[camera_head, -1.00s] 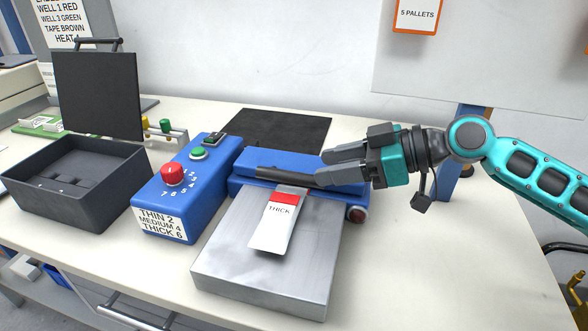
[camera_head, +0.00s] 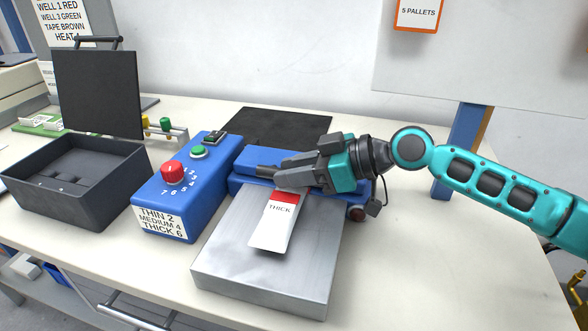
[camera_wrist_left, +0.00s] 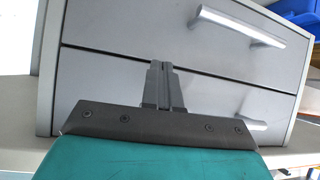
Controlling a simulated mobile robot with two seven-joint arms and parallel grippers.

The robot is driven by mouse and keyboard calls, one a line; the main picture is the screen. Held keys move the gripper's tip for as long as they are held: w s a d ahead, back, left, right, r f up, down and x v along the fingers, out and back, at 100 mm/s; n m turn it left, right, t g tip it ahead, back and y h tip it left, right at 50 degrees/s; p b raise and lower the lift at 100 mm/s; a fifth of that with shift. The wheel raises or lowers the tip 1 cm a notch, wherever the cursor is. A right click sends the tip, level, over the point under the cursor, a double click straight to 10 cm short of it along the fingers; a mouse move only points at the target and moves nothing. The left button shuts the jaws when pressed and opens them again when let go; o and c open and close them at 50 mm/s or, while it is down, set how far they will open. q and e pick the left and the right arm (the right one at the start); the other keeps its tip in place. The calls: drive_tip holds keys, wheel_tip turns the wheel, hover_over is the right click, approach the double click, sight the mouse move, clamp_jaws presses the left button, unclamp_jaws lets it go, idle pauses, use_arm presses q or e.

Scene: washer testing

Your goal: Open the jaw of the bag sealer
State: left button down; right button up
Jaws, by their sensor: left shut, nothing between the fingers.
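The jaw looks lowered. A white bag marked THICK (camera_head: 272,225) with a red band lies on the plate, its far end at the jaw. My left gripper (camera_wrist_left: 164,64) is shut and empty before grey drawers.
A dark open-lidded box (camera_head: 75,190) stands left of the sealer. A black mat (camera_head: 285,127) lies behind it. A blue post (camera_head: 458,155) stands at the back right. The table (camera_head: 400,255) is bare to the right. Grey drawers (camera_wrist_left: 120,60) fill the left wrist view.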

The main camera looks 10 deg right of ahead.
clamp_jaws()
drive_tip(key=shift+r, duration=0.15)
drive_tip(key=shift+w+d+r+m+g+p, duration=0.1)
drive_tip(key=shift+w+r+m+g+p, duration=0.15)
drive_tip(key=shift+r+p, duration=0.2)
drive_tip(key=shift+w+d+r+m+g+p, duration=0.1)
drive_tip(key=shift+r+m+g+p, duration=0.2)
drive_tip(key=shift+r, duration=0.1)
drive_tip(key=shift+m+g+y, duration=0.4)
drive_tip(key=shift+m+g, duration=0.05)
drive_tip(key=shift+m, duration=0.4)
drive_tip(key=w+r+p, duration=0.1)
drive_tip(key=r, duration=0.1)
drive_tip(key=w+d+r+p, duration=0.1)
drive_tip(key=w+r, duration=0.1)
drive_tip(key=shift+w+d+r, duration=0.15)
drive_tip(key=shift+w+d, duration=0.15)
drive_tip(key=shift+w, duration=0.05)
